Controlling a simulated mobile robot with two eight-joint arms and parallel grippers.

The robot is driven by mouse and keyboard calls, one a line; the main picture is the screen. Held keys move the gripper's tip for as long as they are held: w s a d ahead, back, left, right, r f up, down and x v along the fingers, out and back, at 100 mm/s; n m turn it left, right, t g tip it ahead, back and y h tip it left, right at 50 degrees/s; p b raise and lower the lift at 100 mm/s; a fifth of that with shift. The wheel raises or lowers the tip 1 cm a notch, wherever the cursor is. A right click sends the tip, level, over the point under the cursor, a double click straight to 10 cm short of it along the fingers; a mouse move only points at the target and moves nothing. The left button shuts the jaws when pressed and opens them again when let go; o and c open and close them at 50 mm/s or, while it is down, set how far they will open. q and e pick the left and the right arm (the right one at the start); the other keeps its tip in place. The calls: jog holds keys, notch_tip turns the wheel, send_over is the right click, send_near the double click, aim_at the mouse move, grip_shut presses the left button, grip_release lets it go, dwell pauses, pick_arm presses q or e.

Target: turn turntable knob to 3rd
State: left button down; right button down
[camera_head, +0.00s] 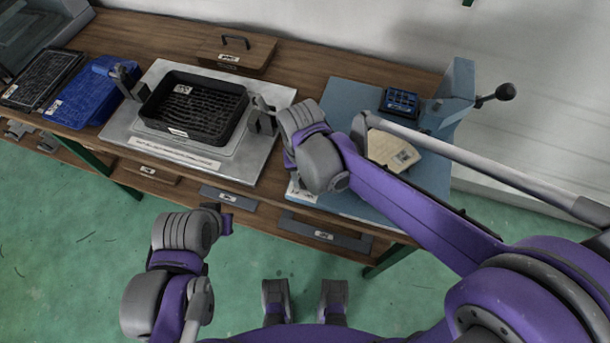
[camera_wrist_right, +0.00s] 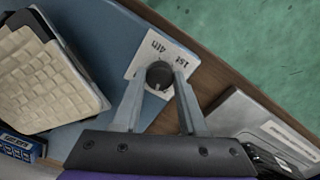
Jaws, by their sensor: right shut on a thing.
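The dark round knob (camera_wrist_right: 158,77) sits on a white label (camera_wrist_right: 165,52) near the edge of the blue plate (camera_wrist_right: 110,45). The label reads "1st" and "4th" on its visible part; other markings are hidden. My right gripper (camera_wrist_right: 161,82) has one finger on each side of the knob and is shut on it. In the head view my right wrist hides the knob, and part of the label (camera_head: 301,193) shows beside it on the blue plate (camera_head: 345,95). My left gripper (camera_head: 226,208) hangs in front of the bench, apart from everything; its fingers are not clear.
A woven tan block (camera_head: 395,152) and a blue box (camera_head: 400,103) are on the blue plate, by an upright bracket with a black-knobbed lever (camera_head: 497,95). A black tray (camera_head: 242,112) sits on a silver plate (camera_head: 160,75) between clamps. Blue and black cases stand left.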

jog(key=m, duration=0.5)
jog(key=shift+m, duration=0.3)
jog(key=m, duration=0.4)
jog(key=shift+m+p, duration=0.3)
jog(key=shift+m, duration=0.1)
jog(key=shift+c, duration=2.2)
grip_release()
jog(key=shift+r, duration=0.1)
notch_tip(320, 180, up, 11)
jog(key=p, duration=0.1)
jog(key=shift+w+f, duration=0.2)
